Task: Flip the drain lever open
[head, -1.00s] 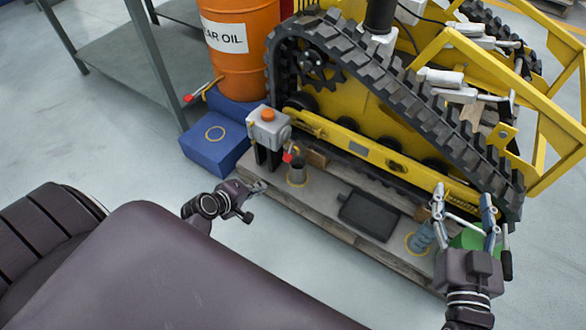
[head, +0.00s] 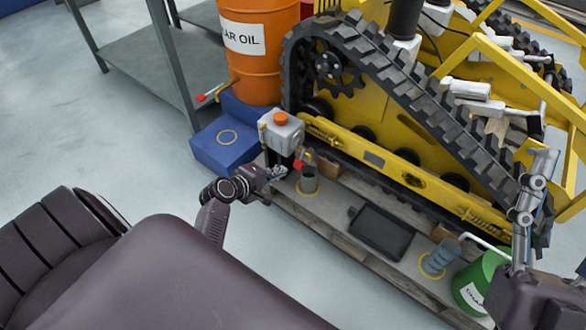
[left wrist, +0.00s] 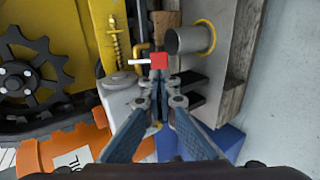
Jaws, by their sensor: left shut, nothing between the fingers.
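The drain lever is a short lever with a red tip (head: 298,164), low beside the grey tank (head: 283,135) with the orange cap. In the left wrist view its red tip (left wrist: 159,62) and pale shaft lie just beyond my fingertips. My left gripper (head: 283,173) is shut and empty, right by the lever and below the tank. The left wrist view shows its fingertips (left wrist: 158,76) together, close to the red tip; I cannot tell whether they touch. My right gripper (head: 540,165) is at the right by the track, its fingers spread, holding nothing I can see.
A grey cup (head: 309,180), a black tray (head: 381,232) and a blue-grey bottle (head: 440,258) stand on the wooden platform. A green container (head: 477,283) is at the right. The orange drum (head: 258,65) has its own red-tipped tap. The yellow tracked carrier (head: 370,165) stands behind.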

